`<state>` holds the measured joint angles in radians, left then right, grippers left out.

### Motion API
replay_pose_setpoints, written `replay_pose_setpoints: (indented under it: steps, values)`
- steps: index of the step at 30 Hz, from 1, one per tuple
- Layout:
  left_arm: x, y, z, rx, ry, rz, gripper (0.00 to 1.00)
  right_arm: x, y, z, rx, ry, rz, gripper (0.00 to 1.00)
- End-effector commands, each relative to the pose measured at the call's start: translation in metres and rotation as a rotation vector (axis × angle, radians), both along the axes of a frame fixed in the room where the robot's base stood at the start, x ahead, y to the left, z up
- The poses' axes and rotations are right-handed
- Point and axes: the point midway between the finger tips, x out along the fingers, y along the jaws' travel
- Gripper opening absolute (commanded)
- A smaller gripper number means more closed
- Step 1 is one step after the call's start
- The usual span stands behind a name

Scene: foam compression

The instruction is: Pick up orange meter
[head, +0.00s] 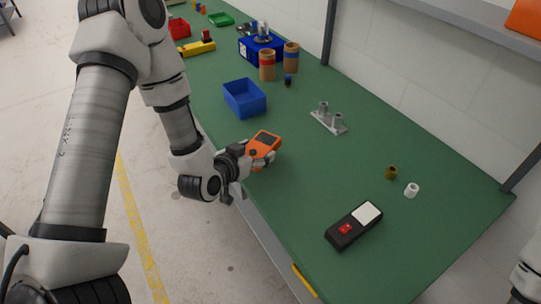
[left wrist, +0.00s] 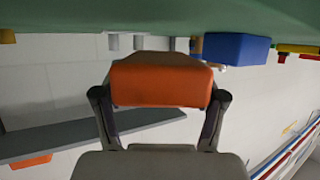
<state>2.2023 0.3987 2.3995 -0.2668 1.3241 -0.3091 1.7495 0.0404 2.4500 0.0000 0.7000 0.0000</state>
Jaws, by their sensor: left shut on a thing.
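The orange meter (head: 264,144) is a boxy handheld device with a dark screen, near the left edge of the green table. My left gripper (head: 250,158) is shut on it, with the fingers at its near end and side. In the left wrist view the meter's orange end (left wrist: 161,82) fills the space between the two dark fingers (left wrist: 160,105). I cannot tell from these frames whether the meter still touches the table. My right gripper is not clearly in view; only a piece of my right arm shows at the lower right edge.
A blue bin (head: 245,98) stands beyond the meter on the green table (head: 300,180). A grey two-post fixture (head: 329,119) is to the right. A black device with a red switch (head: 354,226), a brown cylinder (head: 391,172) and a white cylinder (head: 411,190) lie nearer. The table between is clear.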

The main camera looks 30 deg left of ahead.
Motion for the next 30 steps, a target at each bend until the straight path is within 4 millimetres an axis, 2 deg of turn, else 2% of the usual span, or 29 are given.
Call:
replay_pose_setpoints:
  steps: [6, 11, 15, 21, 30]
  values:
    - [-0.028, 0.032, 0.006, -0.009, -0.005, 0.007, 0.28, 0.000, 0.000, 0.001, 0.000, -0.001, 0.001, 0.00]
    - [-0.044, 0.051, 0.010, -0.010, -0.005, 0.006, 0.28, 0.000, 0.000, 0.010, 0.000, -0.001, 0.000, 0.00]
    - [-0.057, 0.066, 0.014, -0.008, -0.003, 0.007, 0.28, 0.000, 0.000, 0.025, 0.000, -0.001, 0.000, 0.00]
    - [-0.070, 0.082, 0.017, -0.004, -0.003, 0.003, 0.28, 0.000, 0.000, 0.046, 0.000, -0.001, 0.001, 0.00]
    - [-0.077, 0.089, 0.013, 0.000, -0.004, -0.001, 0.28, 0.000, 0.000, 0.053, 0.000, 0.000, 0.000, 0.00]
